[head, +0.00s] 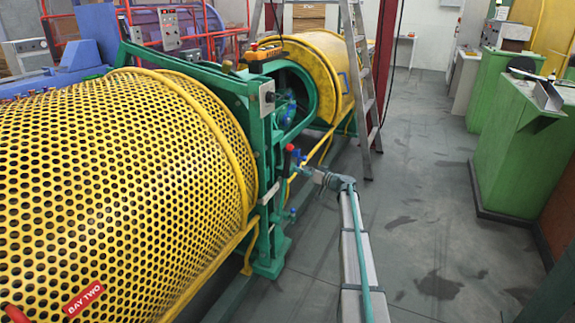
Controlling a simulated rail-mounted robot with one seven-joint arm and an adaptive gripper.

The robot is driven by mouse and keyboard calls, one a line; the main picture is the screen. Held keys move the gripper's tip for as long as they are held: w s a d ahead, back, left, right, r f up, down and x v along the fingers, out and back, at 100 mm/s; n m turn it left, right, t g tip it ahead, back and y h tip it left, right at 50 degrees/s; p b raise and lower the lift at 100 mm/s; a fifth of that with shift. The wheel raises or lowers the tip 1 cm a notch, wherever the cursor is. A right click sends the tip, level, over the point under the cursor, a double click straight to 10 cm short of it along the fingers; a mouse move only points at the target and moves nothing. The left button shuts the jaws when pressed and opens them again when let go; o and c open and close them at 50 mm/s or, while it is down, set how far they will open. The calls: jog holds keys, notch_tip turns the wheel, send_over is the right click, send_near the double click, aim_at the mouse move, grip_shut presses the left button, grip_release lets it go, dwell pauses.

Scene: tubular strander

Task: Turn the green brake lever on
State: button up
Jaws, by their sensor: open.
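The green machine frame (268,185) stands between two yellow drums. I cannot clearly make out a separate green brake lever on it. A small part with a red top (290,148) and a blue part (298,157) stick out on the frame's right side. My arm reaches up from the bottom of the view. My gripper (300,171) is at its far end, open, pointing left at the frame just below these parts. The fingertips are small, and whether they touch anything cannot be told.
The perforated yellow guard (110,190), with a red "BAY TWO" label (84,299), fills the left. A solid yellow drum (312,75) and a stepladder (362,85) stand behind. Green cabinets (520,150) line the right. The grey floor (430,200) between is clear.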

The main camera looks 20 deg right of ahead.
aim_at(287, 164)
jog(key=x, duration=0.8)
jog(key=shift+w+f+p, duration=0.1)
jog(key=shift+w+p, duration=0.1)
jog(key=shift+p, duration=0.15)
grip_shut()
